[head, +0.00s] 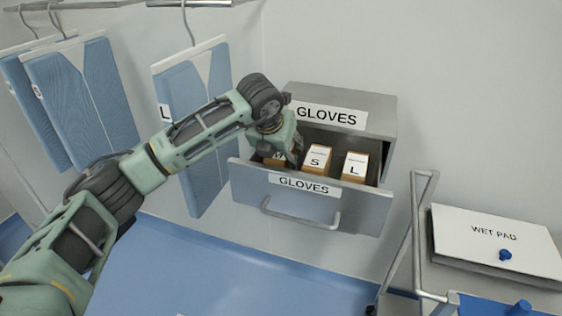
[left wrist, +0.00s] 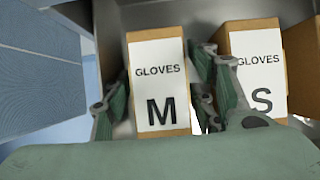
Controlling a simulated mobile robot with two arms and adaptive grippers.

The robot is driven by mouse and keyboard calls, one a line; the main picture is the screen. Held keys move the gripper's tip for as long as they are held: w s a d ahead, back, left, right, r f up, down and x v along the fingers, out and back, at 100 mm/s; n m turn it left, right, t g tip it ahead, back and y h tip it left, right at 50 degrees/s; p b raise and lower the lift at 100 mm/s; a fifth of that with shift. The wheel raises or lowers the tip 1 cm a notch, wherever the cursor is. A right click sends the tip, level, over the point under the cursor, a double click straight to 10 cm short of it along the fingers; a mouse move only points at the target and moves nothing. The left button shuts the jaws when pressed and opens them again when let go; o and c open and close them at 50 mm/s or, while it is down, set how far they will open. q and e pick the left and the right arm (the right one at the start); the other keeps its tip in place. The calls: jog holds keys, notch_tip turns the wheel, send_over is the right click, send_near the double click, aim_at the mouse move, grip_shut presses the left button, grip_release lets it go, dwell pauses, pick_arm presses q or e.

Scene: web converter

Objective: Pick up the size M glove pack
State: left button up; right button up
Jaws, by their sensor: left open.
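The size M glove pack (left wrist: 158,85) is a brown box with a white label reading GLOVES M, upright in the open drawer. In the head view only a bit of it (head: 274,160) shows; my left gripper and arm hide the rest. My left gripper (left wrist: 162,100) is open, with one finger on each side of the M pack. The right finger sits in the gap between the M pack and the S pack. I cannot tell whether the fingers touch the M pack. My right gripper is not in view.
The S pack (head: 316,159) and L pack (head: 354,166) stand to the right in the same drawer (head: 355,208). The grey cabinet (head: 381,116) stands over it. Blue garments (head: 88,92) hang at left. A WET PAD box (head: 490,234) is on a cart at right.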

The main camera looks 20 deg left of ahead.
pick_arm(q)
jog(key=shift+c, duration=0.3)
jog(key=c, duration=0.9)
